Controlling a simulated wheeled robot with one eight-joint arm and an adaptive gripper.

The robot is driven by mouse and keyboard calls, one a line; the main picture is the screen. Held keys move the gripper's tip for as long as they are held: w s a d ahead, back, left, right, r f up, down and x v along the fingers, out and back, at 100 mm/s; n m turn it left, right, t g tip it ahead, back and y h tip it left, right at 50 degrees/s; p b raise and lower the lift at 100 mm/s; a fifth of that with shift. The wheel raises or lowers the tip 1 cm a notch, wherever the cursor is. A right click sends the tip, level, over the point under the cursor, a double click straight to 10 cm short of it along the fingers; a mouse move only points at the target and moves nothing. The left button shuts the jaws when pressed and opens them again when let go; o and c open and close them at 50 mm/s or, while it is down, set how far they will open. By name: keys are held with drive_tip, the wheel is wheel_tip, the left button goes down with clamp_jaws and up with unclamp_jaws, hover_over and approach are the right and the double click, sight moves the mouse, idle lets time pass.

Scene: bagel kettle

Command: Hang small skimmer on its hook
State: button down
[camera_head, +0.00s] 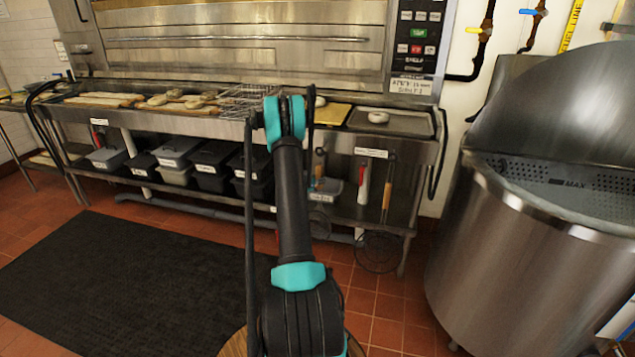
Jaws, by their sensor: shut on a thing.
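A skimmer with a wooden handle (387,192) hangs at the right end of the steel counter. Its round wire head (378,252) is just above the floor. A second, smaller dark round mesh head (320,224) shows just right of my arm, below the lower shelf. My arm covers part of it, and I cannot tell whether it hangs or is held. My arm rises through the middle to a teal joint in front of the counter edge. My gripper is hidden behind the arm. White labels (371,153) mark the counter's front edge, but the hooks are too small to make out.
The steel counter (425,150) carries boards, a wire rack (243,101) and bagels under the oven (240,40). Lidded bins (214,166) fill the lower shelf. A large steel kettle (540,250) blocks the right. A black mat (130,285) lies on the floor at left.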

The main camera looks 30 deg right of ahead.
drive_tip(key=shift+w+d+f, duration=0.2)
drive_tip(key=shift+w+d, duration=0.45)
drive_tip(key=shift+d, duration=0.1)
drive_tip(key=shift+w+d+f, duration=0.15)
drive_tip(key=shift+w+d, duration=0.5)
drive_tip(key=shift+d, duration=0.15)
drive_tip(key=shift+w+d+f, duration=0.2)
drive_tip(key=shift+w+d, duration=0.45)
drive_tip(key=shift+d, duration=0.1)
drive_tip(key=c, duration=1.2)
unclamp_jaws()
drive_tip(key=shift+f, duration=0.1)
